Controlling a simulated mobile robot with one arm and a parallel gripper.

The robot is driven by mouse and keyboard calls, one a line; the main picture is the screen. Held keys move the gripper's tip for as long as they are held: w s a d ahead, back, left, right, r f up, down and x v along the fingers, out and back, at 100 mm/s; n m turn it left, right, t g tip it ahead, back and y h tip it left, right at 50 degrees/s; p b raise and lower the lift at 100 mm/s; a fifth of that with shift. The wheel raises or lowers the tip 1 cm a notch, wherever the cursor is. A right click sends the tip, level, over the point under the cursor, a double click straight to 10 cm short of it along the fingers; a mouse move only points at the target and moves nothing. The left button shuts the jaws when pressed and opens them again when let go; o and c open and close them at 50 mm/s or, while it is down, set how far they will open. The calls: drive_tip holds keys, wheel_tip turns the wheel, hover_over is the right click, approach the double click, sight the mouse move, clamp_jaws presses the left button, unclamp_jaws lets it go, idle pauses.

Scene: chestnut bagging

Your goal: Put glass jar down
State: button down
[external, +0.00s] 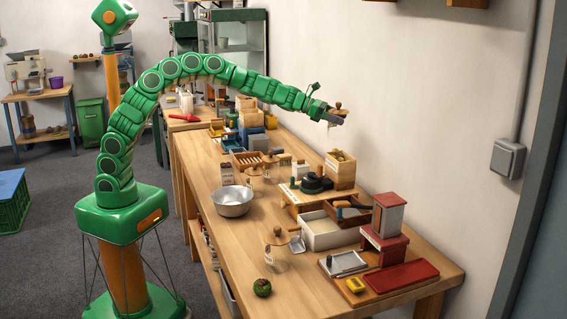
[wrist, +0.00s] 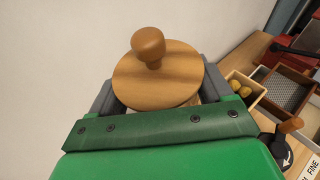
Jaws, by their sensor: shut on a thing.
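My gripper (external: 337,113) is raised above the back of the workbench, close to the wall. It is shut on a glass jar with a round wooden lid (external: 338,106). In the wrist view the lid (wrist: 178,82) and its ball knob (wrist: 149,44) fill the middle, with a grey finger on each side. The jar's clear body is mostly hidden beneath the lid. Two similar lidded glass jars stand on the bench: one near the front (external: 277,262) and one farther back (external: 257,178).
Bare wood shows around the bowl and along the front edge.

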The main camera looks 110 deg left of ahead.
drive_tip(key=shift+s+a, duration=0.2)
drive_tip(key=shift+a, duration=0.3)
drive_tip(key=shift+s+a, duration=0.2)
drive_tip(key=shift+a, duration=0.25)
drive_tip(key=s+a+f+m+h, duration=0.35)
drive_tip(key=s+a+f, duration=0.25)
drive_tip(key=a, duration=0.5)
drive_tip(key=shift+s+a+f+m+g+h, duration=0.75)
drive_tip(key=shift+s+f+m+h, duration=1.5)
drive_tip(key=shift+s+f+h, duration=2.2)
drive_tip(key=shift+s+d+f+y, duration=0.1)
drive_tip(key=shift+s+f+y, duration=0.3)
drive_tip(key=shift+f, duration=0.9)
drive_tip(key=shift+s+d+f+y, duration=0.15)
drive_tip(key=shift+f+y, duration=0.3)
drive_tip(key=shift+f, duration=0.85)
drive_tip(key=shift+s+a+f+y, duration=0.1)
drive_tip(key=shift+s+f+y, duration=0.3)
drive_tip(key=shift+f, duration=0.9)
drive_tip(key=shift+w+f, duration=0.1)
drive_tip(key=shift+f, duration=0.05)
unclamp_jaws()
